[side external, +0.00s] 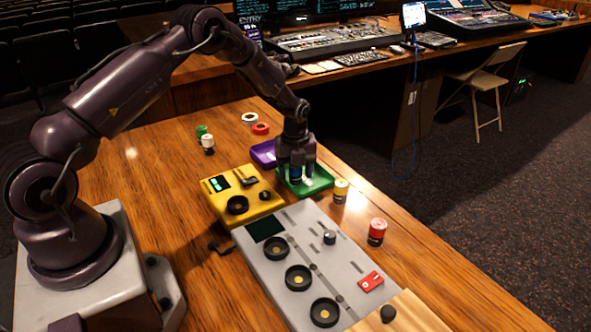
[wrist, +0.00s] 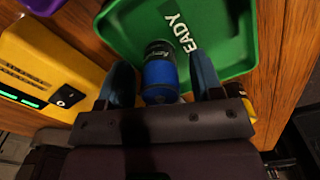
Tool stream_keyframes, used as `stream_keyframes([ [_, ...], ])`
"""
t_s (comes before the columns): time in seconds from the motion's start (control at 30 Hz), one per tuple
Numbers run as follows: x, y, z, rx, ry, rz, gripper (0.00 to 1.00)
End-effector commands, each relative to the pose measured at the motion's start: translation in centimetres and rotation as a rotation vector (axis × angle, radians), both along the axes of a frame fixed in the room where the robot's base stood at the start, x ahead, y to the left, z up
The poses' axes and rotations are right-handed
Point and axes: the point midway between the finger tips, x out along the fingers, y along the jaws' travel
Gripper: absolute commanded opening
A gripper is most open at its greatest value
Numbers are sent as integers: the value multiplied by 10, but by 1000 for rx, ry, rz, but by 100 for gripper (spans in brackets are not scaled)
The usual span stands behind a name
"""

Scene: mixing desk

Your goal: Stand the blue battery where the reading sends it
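The blue battery (wrist: 160,75) is in the green tray (wrist: 238,50), beside its white "READY" lettering, and appears to stand upright. My gripper (wrist: 161,78) is around it, with a finger on each side and a visible gap to each finger, so it is open. In the side view my gripper (side external: 296,176) is low over the green tray (side external: 320,184) and mostly hides the battery. The yellow tester (side external: 222,205) stands left of the tray. Its display (side external: 219,184) has lit green bars, and its round black socket (side external: 237,205) looks empty.
A purple tray (side external: 262,152) adjoins the green one. A yellow battery (side external: 341,190) and a red battery (side external: 377,232) stand to the right. Green (side external: 201,131) and white-and-black (side external: 208,146) batteries stand behind the tester. A grey panel (side external: 262,268) with black rings lies in front.

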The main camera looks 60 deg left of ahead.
Motion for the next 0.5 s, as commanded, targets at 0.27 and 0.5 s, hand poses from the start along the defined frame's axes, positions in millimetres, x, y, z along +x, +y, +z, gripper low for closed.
stream_keyframes([
  [0.27, 1, 0, 14, 1, -4, 0, 60],
  [0.5, 1, 0, 65, 1, -6, 0, 60],
])
